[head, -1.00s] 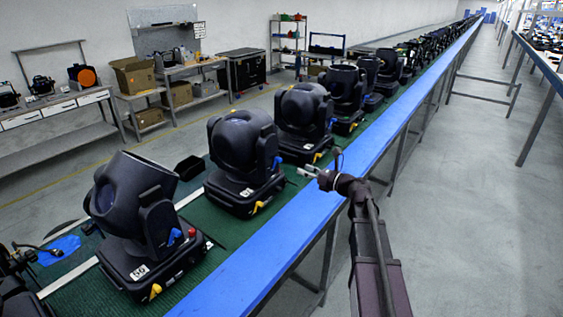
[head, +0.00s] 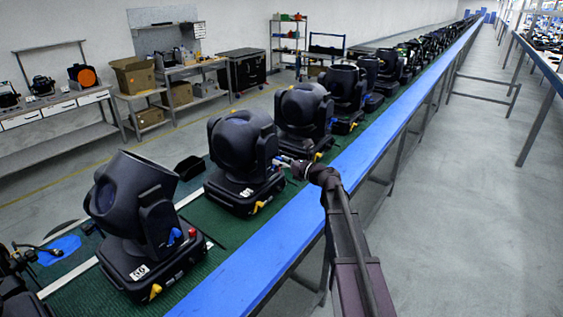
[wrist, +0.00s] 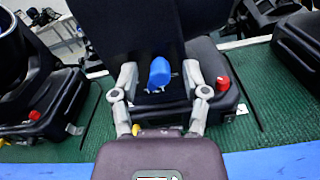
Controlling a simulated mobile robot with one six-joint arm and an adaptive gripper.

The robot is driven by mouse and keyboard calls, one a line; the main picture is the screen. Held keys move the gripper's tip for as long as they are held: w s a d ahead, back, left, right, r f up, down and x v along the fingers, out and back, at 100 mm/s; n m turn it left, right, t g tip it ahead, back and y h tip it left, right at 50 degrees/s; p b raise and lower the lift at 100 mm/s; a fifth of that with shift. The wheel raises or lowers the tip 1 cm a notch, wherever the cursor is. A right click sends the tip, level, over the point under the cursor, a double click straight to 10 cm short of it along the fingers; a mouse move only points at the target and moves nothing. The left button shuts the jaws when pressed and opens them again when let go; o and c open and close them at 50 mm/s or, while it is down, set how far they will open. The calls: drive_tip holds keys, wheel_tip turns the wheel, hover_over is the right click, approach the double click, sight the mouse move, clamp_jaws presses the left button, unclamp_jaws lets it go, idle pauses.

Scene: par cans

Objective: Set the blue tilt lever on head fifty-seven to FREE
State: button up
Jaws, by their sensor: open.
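The moving head (head: 240,145) in front of my gripper is black, second from the front in the head view. Its base label (head: 246,193) is too small to read surely. Its blue tilt lever (wrist: 159,74) is in the wrist view, a rounded blue tab pointing up on the black yoke arm. My gripper (wrist: 160,82) is open, with one grey finger on each side of the lever. I cannot tell whether either finger touches it. In the head view my gripper (head: 283,161) is at this head's right side and largely hides the lever.
A red knob (wrist: 223,84) is just right of the right finger. A yellow latch (wrist: 136,129) shows by the left finger. Neighbouring heads (head: 132,205) (head: 303,112) stand close on the green belt (head: 215,232). A blue rail (head: 262,262) runs along the near side, with open floor right of it.

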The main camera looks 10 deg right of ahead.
sight(270, 162)
clamp_jaws()
drive_tip(key=shift+s+n, duration=0.1)
drive_tip(key=shift+n, duration=0.3)
drive_tip(key=n, duration=0.3)
drive_tip(key=s+a+n, duration=0.1)
drive_tip(key=n, duration=0.3)
drive_tip(key=s+a+n, duration=0.1)
drive_tip(key=n, duration=0.3)
drive_tip(key=shift+a, duration=0.1)
idle(0.5)
